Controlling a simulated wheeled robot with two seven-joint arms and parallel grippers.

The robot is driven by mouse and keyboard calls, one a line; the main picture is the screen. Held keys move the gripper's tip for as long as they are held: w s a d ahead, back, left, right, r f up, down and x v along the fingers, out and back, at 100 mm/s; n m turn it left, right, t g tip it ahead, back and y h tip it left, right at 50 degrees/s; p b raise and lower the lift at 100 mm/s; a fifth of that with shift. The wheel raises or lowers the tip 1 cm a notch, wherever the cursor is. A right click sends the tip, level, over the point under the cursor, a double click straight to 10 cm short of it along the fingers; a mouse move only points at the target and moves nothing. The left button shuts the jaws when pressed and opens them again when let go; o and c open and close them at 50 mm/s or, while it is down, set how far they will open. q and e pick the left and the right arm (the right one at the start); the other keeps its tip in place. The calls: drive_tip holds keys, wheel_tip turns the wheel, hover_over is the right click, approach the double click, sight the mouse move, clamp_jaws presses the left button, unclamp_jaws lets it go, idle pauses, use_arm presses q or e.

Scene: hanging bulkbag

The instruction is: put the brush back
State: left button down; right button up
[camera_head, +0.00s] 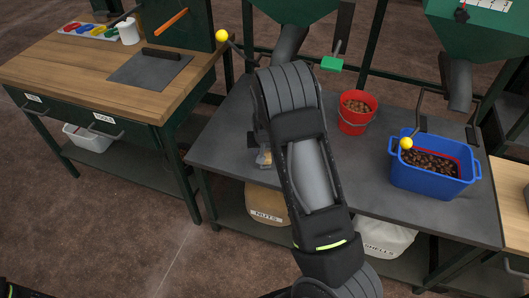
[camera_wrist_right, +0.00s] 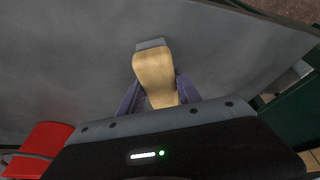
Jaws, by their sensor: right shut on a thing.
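My right gripper (camera_wrist_right: 158,92) is shut on the brush (camera_wrist_right: 154,70), which shows in the right wrist view as a tan wooden piece with a grey end. The purple-grey fingers lie on either side of it, over the grey worktop (camera_wrist_right: 70,75). In the head view, my right arm hides most of the gripper. Only a small pale part of the held brush (camera_head: 265,157) shows at the arm's left edge, above the worktop (camera_head: 222,140). I cannot tell whether it touches the surface.
A red bucket (camera_head: 346,125) and a blue tub (camera_head: 433,182) with brown contents stand right of my arm. Cranks with yellow knobs (camera_head: 222,35) and green hoppers (camera_head: 290,10) rise behind. The wooden bench (camera_head: 60,62) at left holds a dark mat (camera_head: 135,72) and a black bar (camera_head: 161,53).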

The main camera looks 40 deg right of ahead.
drive_tip(key=shift+f, duration=0.4)
drive_tip(key=shift+f, duration=0.15)
drive_tip(key=o, duration=1.3)
drive_tip(key=shift+r, duration=0.25)
drive_tip(key=p+v, duration=0.1)
drive_tip(key=v, duration=1)
drive_tip(key=shift+s+r+p, duration=0.15)
drive_tip(key=shift+r+p, duration=0.15)
drive_tip(key=shift+r, duration=0.1)
